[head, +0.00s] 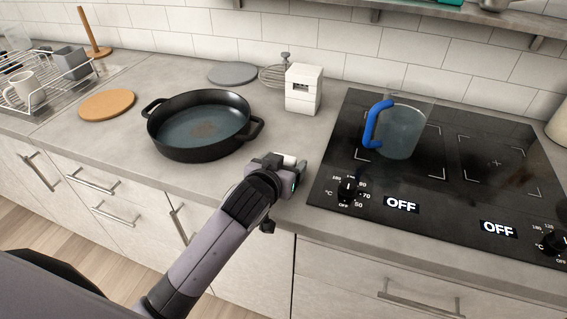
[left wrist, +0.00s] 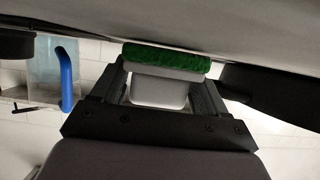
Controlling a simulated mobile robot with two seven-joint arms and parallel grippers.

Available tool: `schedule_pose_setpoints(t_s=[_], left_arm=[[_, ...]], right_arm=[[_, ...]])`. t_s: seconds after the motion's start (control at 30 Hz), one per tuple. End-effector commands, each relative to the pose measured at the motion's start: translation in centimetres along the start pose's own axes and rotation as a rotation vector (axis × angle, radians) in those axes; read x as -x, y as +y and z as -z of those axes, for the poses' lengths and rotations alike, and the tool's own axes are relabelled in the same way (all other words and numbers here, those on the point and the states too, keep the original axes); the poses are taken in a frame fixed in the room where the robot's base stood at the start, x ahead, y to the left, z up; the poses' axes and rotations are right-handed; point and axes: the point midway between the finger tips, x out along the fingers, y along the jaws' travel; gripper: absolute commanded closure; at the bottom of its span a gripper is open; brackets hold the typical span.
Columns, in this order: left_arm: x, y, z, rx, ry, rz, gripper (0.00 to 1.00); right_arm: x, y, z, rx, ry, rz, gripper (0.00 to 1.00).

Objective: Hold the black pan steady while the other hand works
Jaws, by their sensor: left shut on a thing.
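The black pan (head: 200,127) sits upright and empty on the grey counter, with a handle loop on each side. No gripper touches it. A dark shape at the right of the left wrist view looks like its side (left wrist: 275,97). My left gripper (head: 280,170) is in front of the pan's right side, near the counter's front edge and apart from the pan. It is shut on a scrub brush with a white body and green scrubbing face (left wrist: 166,60). In the head view the brush is mostly hidden by the gripper. My right gripper is in neither view.
The black hob (head: 450,170) at right bears a clear pitcher (head: 405,130) with a blue handle; its displays read OFF. Behind the pan are a white box (head: 303,90), a whisk (head: 275,75) and a grey disc (head: 233,74). A cork mat (head: 108,104) and wire rack (head: 45,85) are left.

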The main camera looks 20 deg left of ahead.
Motion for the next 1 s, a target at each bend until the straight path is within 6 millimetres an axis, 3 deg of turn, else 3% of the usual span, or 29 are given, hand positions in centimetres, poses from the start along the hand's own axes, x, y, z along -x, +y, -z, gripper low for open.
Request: schedule_pose_setpoints(t_s=[0.1,0.13,0.2,0.6,1.0], left_arm=[[-0.2,0.0,-0.4,0.001,0.000,0.000,0.56],[-0.2,0.0,-0.4,0.000,-0.001,0.000,0.23],[-0.1,0.0,-0.3,0.000,0.000,0.000,0.01],[0.1,0.0,-0.3,-0.001,0.000,-0.001,0.01],[4.9,-0.5,-0.7,0.001,0.000,0.000,0.01]], right_arm=[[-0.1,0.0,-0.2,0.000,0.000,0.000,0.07],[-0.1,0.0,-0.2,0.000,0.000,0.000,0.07],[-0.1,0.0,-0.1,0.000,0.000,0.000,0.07],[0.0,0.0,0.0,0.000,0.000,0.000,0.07],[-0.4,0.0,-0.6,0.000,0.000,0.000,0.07]])
